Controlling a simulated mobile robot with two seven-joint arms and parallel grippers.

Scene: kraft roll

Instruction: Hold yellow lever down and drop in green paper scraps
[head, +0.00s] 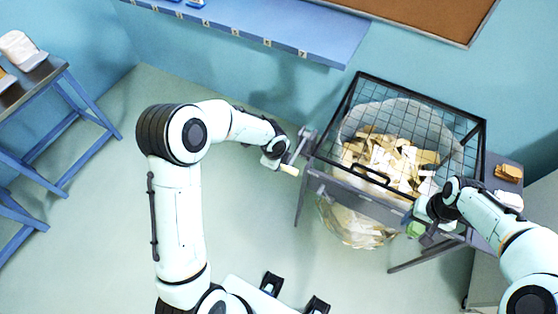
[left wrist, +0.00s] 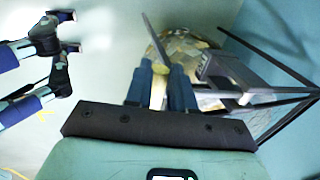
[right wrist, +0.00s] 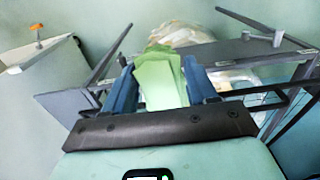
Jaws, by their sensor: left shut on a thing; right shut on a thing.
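The pale yellow lever grip (head: 289,170) is at the left side of the grey stand, by a grey bracket. My left gripper (head: 281,162) is shut on the lever; its blue fingers (left wrist: 160,88) show close together in the left wrist view, largely hiding the grip. My right gripper (head: 427,226) is shut on green paper scraps (right wrist: 160,80), held between its fingers in the right wrist view. The scraps also show in the head view (head: 415,229), at the stand's front right. A black wire-mesh lid (head: 413,97) spans the opening; how far it is raised is unclear.
A clear bag (head: 345,222) with pale paper scraps (head: 390,160) hangs in the stand (head: 345,190). Brown and white items (head: 508,172) lie on a surface at the right. A blue shelf (head: 250,25) is on the wall.

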